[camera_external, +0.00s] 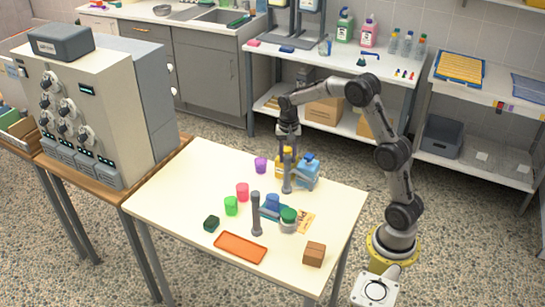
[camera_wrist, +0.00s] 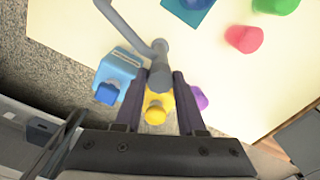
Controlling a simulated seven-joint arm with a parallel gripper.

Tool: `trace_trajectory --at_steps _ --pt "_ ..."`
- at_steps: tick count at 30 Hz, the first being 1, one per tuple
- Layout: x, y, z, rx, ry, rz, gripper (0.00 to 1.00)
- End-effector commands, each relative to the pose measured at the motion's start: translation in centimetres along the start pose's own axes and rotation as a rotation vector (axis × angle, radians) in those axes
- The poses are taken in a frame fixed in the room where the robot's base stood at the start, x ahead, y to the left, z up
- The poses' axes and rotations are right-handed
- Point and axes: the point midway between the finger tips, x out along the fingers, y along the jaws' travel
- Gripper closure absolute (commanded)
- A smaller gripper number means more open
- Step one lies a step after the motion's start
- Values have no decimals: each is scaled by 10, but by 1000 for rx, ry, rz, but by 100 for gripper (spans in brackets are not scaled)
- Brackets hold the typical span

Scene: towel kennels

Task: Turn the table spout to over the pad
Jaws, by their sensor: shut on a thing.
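The grey table spout (camera_external: 287,180) stands near the far side of the cream table, beside a blue bottle. In the wrist view its grey tube (camera_wrist: 128,27) runs from the upper left to an upright part between my fingers. My gripper (camera_external: 288,150) is shut on the spout; it also shows in the wrist view (camera_wrist: 158,92). A flat blue square (camera_wrist: 190,10), which looks like the pad, lies at the top of the wrist view. In the external view this blue square (camera_external: 266,213) lies nearer the front, partly covered by a blue object.
A yellow bottle (camera_wrist: 157,105) and a light-blue bottle (camera_wrist: 118,72) stand close to my fingers. A second grey post (camera_external: 256,215) stands near the front. Purple (camera_external: 260,165), pink (camera_external: 242,192) and green (camera_external: 231,206) cups are leftward; an orange tray (camera_external: 240,248) lies in front.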

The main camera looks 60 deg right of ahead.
Motion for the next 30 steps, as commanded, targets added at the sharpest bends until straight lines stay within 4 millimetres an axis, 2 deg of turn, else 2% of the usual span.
trace_trajectory --at_steps 30 --pt "-2 0 0 953 1 -3 100"
